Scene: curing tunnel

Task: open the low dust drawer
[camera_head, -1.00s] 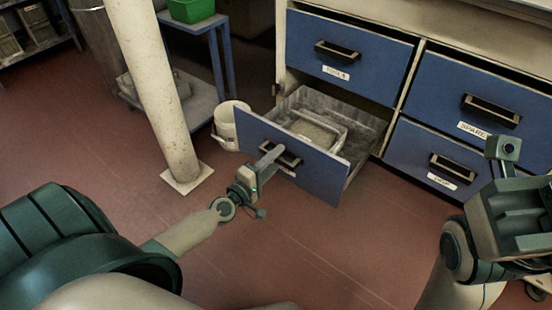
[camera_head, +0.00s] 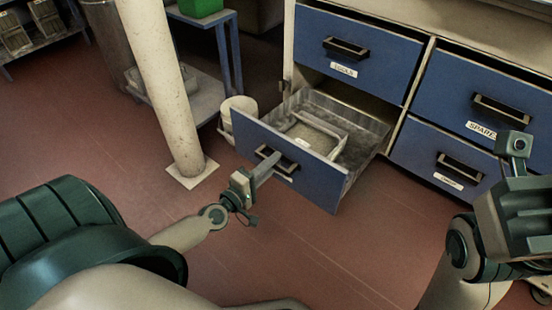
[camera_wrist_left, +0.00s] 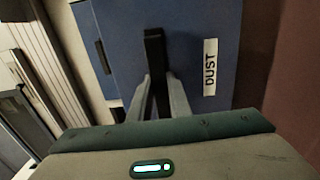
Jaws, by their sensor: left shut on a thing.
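The low dust drawer (camera_head: 312,183) is blue-fronted and stands pulled out from the cabinet's lower left, its grey inside and a shallow tray (camera_head: 322,125) showing. Its DUST label (camera_wrist_left: 210,67) reads clearly in the left wrist view. My left gripper (camera_head: 266,166) is shut on the drawer's dark handle (camera_head: 285,167). In the left wrist view the fingers (camera_wrist_left: 156,88) close on both sides of the handle bar (camera_wrist_left: 154,45). My right gripper (camera_head: 515,150) is raised at the right edge, away from the drawer; its jaw opening is unclear.
A pale column (camera_head: 165,90) stands left of the drawer. A white bucket (camera_head: 238,106) is close to the drawer's left side, by a blue stand (camera_head: 232,60). Other closed drawers (camera_head: 360,52) surround the opening. The red floor (camera_head: 290,245) in front is clear.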

